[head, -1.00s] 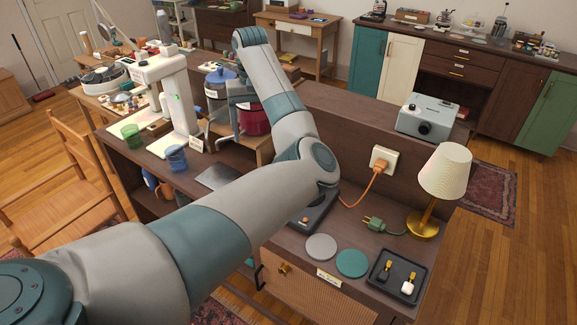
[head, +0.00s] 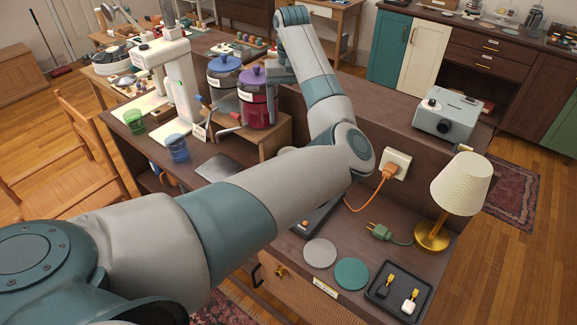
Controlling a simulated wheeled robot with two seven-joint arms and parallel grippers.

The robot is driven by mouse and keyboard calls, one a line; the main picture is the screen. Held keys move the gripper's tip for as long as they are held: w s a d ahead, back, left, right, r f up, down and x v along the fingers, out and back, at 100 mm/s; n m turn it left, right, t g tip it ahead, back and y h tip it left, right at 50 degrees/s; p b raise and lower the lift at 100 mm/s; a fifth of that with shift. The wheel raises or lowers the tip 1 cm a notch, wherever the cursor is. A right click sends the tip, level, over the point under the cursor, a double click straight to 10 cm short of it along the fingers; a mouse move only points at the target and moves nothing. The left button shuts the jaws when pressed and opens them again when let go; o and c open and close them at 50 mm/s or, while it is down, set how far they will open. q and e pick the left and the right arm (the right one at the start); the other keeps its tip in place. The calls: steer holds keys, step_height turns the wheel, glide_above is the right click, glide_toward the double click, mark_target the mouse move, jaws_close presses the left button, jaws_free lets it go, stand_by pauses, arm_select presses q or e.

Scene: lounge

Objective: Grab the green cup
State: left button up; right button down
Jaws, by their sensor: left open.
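The green cup (head: 134,122) stands upright on the dark wooden counter at the left, near its front edge. It is see-through and looks empty. A blue cup (head: 177,148) stands to its right and nearer. My left arm reaches across the middle of the view and bends back over the counter. My left gripper (head: 272,106) points down beside the dispenser with red contents, well to the right of the green cup. It is open; its fingertips are hard to make out against the dispenser. My right gripper is out of view.
A white machine (head: 178,85) stands just behind the cups. Two lidded dispensers, blue-lidded (head: 224,85) and purple-lidded (head: 255,95), sit on a wooden stand (head: 262,137). A wooden chair (head: 85,150) is left of the counter. A lamp (head: 460,185) and projector (head: 449,116) are at the right.

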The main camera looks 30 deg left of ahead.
arm_select(q)
step_height(320, 180, down, 12)
steer(key=p, duration=0.3)
steer(key=shift+w+f, duration=0.15)
steer(key=shift+f, duration=0.05)
steer(key=shift+a, duration=0.1)
steer(key=f+p, duration=0.1)
steer(key=f, duration=0.2)
steer(key=a+f+p, duration=0.1)
steer(key=shift+w+f+p, duration=0.2)
steer(key=shift+w+p, duration=0.05)
steer(key=shift+p, duration=0.05)
steer(key=shift+d+f, duration=0.1)
steer(key=shift+f, duration=0.3)
